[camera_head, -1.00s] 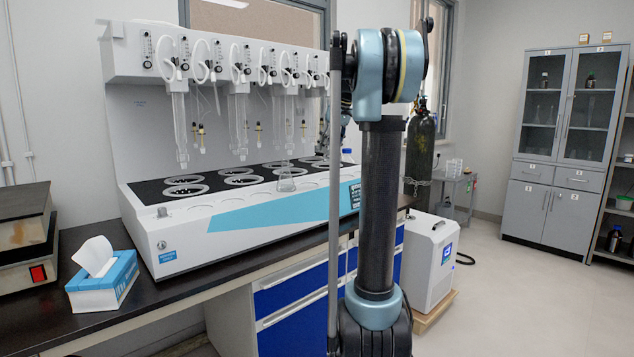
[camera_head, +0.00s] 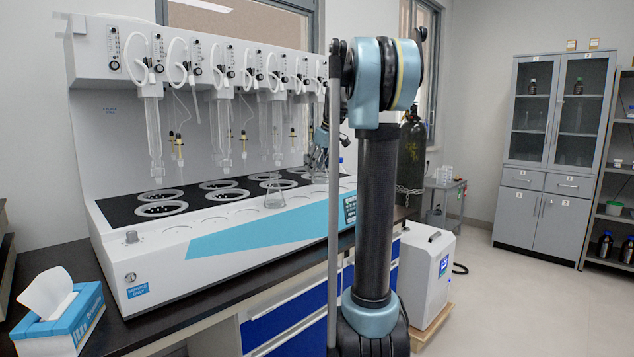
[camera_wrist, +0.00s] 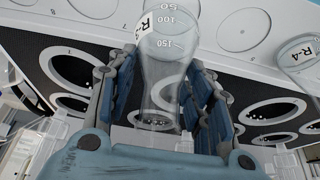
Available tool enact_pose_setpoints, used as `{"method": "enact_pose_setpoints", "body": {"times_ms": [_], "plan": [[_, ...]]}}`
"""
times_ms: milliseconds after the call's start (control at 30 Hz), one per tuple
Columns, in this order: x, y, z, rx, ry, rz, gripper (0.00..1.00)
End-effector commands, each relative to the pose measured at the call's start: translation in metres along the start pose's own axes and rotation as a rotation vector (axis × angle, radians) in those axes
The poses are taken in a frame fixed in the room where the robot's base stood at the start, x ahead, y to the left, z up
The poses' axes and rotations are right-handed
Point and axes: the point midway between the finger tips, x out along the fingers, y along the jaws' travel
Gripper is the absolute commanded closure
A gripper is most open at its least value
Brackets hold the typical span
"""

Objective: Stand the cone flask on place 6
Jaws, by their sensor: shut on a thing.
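A clear cone flask (camera_wrist: 166,62) with a white label and volume marks fills the middle of the wrist view. My gripper (camera_wrist: 155,82) has its blue-padded fingers on both sides of this flask and is shut on it. In the head view my gripper (camera_head: 318,152) is small and mostly hidden behind my arm, so the held flask is not clear there. The multi distiller (camera_head: 165,240) has ringed heating places in its black top.
A second flask, labelled R-4 (camera_wrist: 306,52), is at the right of the wrist view. A flask (camera_head: 275,197) stands on the distiller's white front ledge. Glass tubes (camera_head: 152,135) hang above the places. A tissue box (camera_head: 60,318) sits on the bench at left.

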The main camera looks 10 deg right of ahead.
Motion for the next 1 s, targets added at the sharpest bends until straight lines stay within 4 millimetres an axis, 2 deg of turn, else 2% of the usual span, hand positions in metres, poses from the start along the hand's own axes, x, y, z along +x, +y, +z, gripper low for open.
{"method": "enact_pose_setpoints", "body": {"times_ms": [167,433,667,700,767,1000], "plan": [[0.009,-0.002,0.002,-0.002,0.0,-0.001,0.8],[0.038,-0.002,0.015,-0.002,0.0,-0.001,0.8],[0.042,-0.002,0.017,-0.002,0.0,-0.001,0.8],[0.042,-0.002,0.017,-0.002,-0.001,-0.001,0.46],[0.042,-0.002,0.017,-0.001,-0.001,-0.001,0.33],[0.042,-0.001,0.016,-0.001,0.0,0.0,0.32]]}}
